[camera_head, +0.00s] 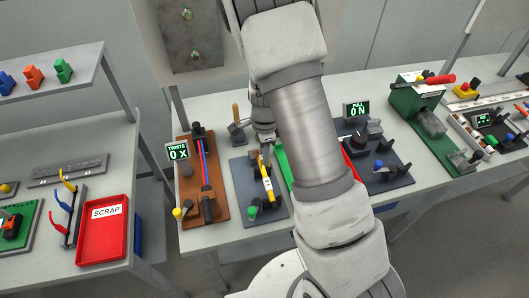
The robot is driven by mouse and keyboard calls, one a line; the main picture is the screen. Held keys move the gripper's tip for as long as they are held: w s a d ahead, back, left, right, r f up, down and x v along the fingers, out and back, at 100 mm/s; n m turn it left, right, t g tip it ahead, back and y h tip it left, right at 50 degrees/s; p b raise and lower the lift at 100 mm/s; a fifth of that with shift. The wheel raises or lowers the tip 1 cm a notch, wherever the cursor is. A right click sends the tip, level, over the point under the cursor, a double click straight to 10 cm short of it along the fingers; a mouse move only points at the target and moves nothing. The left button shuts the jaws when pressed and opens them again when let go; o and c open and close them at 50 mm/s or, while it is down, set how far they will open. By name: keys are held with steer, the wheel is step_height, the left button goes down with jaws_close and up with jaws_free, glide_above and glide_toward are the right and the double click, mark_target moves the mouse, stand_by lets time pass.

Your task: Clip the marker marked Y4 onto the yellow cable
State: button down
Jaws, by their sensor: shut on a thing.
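The yellow cable (266,173) runs over a blue-grey fixture board in the middle of the table. My gripper (266,157) points down over the upper part of this cable. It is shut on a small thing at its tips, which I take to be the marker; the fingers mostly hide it. A small pale band with dark marks (268,185) shows on the cable just below the gripper. The Y4 marking cannot be read at this size, and I cannot tell whether the held piece touches the cable.
A brown board (186,200) with red and blue wires stands left of the fixture. A dark board (394,180) and a green machine (411,100) stand to the right. A red scrap tray (103,247) lies on the left table. My arm hides the table's middle.

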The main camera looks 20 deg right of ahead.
mark_target(264, 173)
steer(key=shift+f+b, duration=0.95)
steer(key=shift+f, duration=0.7)
steer(key=shift+f+b, duration=0.9)
steer(key=shift+f, duration=0.4)
steer(key=c, duration=0.6)
jaws_free()
steer(key=shift+c, duration=0.2)
steer(key=shift+r, duration=0.1)
step_height(264, 173, up, 17)
steer(key=shift+r+p, duration=0.2)
steer(key=shift+p, duration=0.15)
